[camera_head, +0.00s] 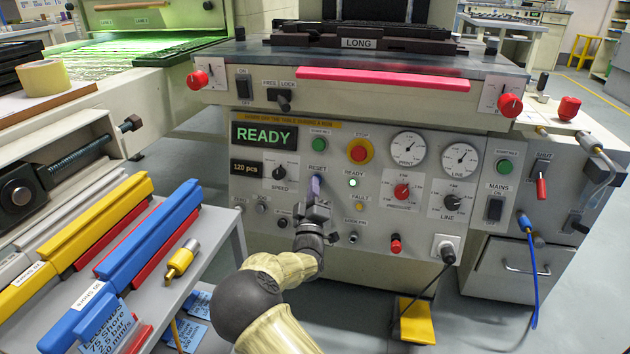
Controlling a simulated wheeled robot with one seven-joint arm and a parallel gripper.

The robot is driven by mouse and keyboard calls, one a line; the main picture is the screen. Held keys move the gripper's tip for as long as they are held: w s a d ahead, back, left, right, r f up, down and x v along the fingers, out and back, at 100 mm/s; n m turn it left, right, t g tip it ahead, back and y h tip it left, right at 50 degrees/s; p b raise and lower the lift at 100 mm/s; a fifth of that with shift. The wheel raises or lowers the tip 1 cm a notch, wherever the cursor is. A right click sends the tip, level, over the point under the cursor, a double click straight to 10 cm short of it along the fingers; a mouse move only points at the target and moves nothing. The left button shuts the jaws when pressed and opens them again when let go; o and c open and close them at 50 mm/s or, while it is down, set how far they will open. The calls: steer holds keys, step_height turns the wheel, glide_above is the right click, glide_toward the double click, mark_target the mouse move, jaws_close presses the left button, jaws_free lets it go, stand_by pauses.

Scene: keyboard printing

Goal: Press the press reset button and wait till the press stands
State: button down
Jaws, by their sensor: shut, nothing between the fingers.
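The press panel (330,120) stands in front of me. The label RESET sits above a bluish-violet button (316,182). My gripper (315,197) is shut and empty, with its tips at this button's lower part; I cannot tell whether they touch it or how far it is pushed in. The display (265,136) shows READY in green. The small ready lamp (352,183) looks whitish-green. The press bed (384,85) above carries a pink strip and a block labelled LONG (359,43).
A red stop button (359,153) with a yellow ring and a green button (319,144) are close by. Dials and knobs lie to the right. A shelf with blue and yellow bars (140,240) stands at lower left. A yellow pedal (417,320) and a black cable are below.

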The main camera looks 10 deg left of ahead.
steer(key=shift+s+r, duration=0.15)
steer(key=shift+s, duration=0.45)
steer(key=s+p, duration=0.1)
steer(key=s+r, duration=0.1)
steer(key=s, duration=0.1)
steer(key=s+p, duration=0.1)
steer(key=shift+s+r+p, duration=0.3)
steer(key=shift+s+p, duration=0.05)
steer(key=shift+s, duration=0.05)
